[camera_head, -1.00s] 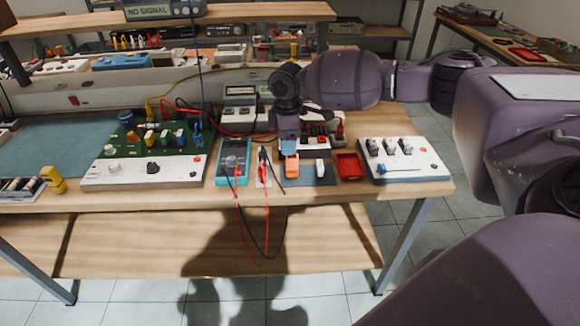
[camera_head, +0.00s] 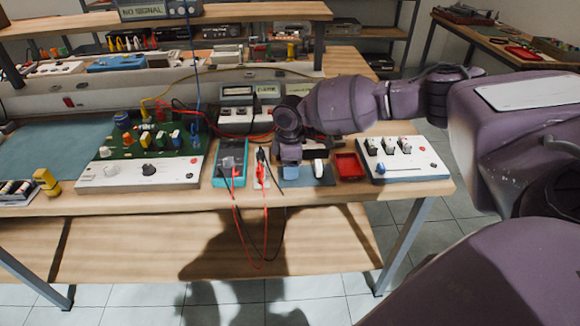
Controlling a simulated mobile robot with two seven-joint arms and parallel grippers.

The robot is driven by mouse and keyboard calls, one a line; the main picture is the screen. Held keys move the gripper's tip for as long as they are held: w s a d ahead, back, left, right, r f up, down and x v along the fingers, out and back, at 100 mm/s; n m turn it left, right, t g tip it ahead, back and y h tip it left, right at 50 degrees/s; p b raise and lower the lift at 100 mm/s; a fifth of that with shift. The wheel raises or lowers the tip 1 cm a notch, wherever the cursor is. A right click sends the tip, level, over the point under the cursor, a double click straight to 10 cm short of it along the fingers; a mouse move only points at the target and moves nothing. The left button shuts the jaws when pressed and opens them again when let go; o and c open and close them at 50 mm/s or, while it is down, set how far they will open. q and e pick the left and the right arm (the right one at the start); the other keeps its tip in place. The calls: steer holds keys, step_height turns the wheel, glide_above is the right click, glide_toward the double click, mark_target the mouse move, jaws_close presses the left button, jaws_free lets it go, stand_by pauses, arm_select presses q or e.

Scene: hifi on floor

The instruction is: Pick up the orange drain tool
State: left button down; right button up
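My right arm reaches in from the right over the workbench, and its gripper (camera_head: 290,161) points down at the blue-grey mat (camera_head: 320,177) near the bench's front edge. The orange drain tool does not show now; the gripper covers the spot on the mat where it showed earlier. A small white tool (camera_head: 319,168) stands on the mat just right of the gripper. The fingertips are too small and hidden to tell whether they are open or shut. My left gripper is out of view.
A teal multimeter (camera_head: 231,162) with red and black leads lies left of the gripper. A red tray (camera_head: 348,166) and a white switch panel (camera_head: 402,159) sit to the right. A green circuit board unit (camera_head: 150,150) stands farther left.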

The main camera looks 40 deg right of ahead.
steer(key=c, duration=1)
steer(key=shift+o, duration=0.2)
steer(key=shift+r, duration=0.1)
